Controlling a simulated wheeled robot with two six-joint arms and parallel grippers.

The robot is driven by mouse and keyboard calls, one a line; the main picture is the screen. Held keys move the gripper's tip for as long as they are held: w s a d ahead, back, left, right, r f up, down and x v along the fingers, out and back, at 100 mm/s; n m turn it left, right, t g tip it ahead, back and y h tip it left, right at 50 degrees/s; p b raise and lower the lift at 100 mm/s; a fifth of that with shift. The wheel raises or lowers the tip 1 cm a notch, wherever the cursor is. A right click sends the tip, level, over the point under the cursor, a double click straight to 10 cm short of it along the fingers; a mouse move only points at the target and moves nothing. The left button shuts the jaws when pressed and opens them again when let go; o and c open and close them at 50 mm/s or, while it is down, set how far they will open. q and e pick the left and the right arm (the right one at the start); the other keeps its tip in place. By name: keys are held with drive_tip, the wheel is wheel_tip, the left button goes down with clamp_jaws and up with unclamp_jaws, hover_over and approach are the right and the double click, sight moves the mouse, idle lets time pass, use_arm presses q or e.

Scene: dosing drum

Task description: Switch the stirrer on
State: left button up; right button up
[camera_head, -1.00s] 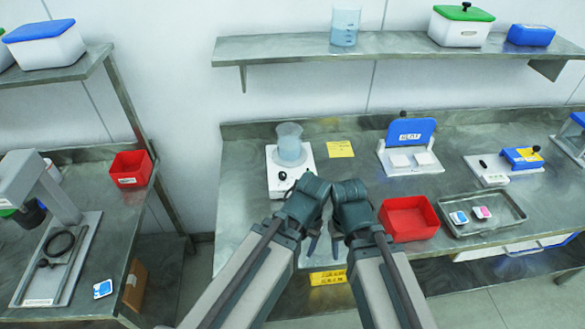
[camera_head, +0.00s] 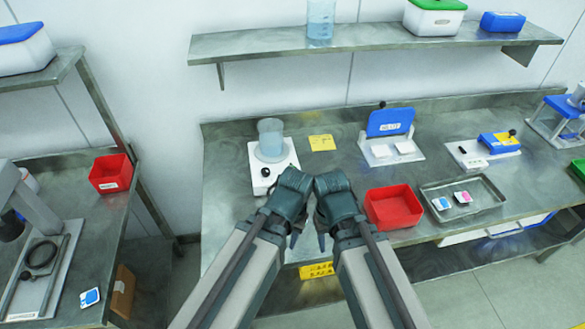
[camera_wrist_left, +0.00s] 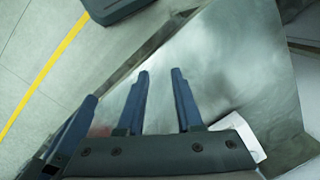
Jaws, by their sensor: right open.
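The stirrer (camera_head: 259,187) is a white plate with a black knob (camera_head: 265,172) on its front part, standing on the bench. A clear beaker (camera_head: 271,138) with bluish liquid stands on it. My left gripper (camera_head: 294,240) is in front of the stirrer, pointing down, apart from the knob. In the left wrist view its two blue fingers (camera_wrist_left: 160,72) stand apart with nothing between them. My right gripper (camera_head: 321,242) is beside it on the right, open, also pointing down; its fingers are partly hidden by its wrist.
A yellow note (camera_head: 321,143) lies right of the stirrer. A red bin (camera_head: 393,208), a metal tray (camera_head: 483,221) and a blue-lidded device (camera_head: 390,123) stand further right. A shelf (camera_head: 380,43) hangs above. A side bench (camera_head: 90,219) is at left.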

use_arm(q)
clamp_jaws()
idle(1.4)
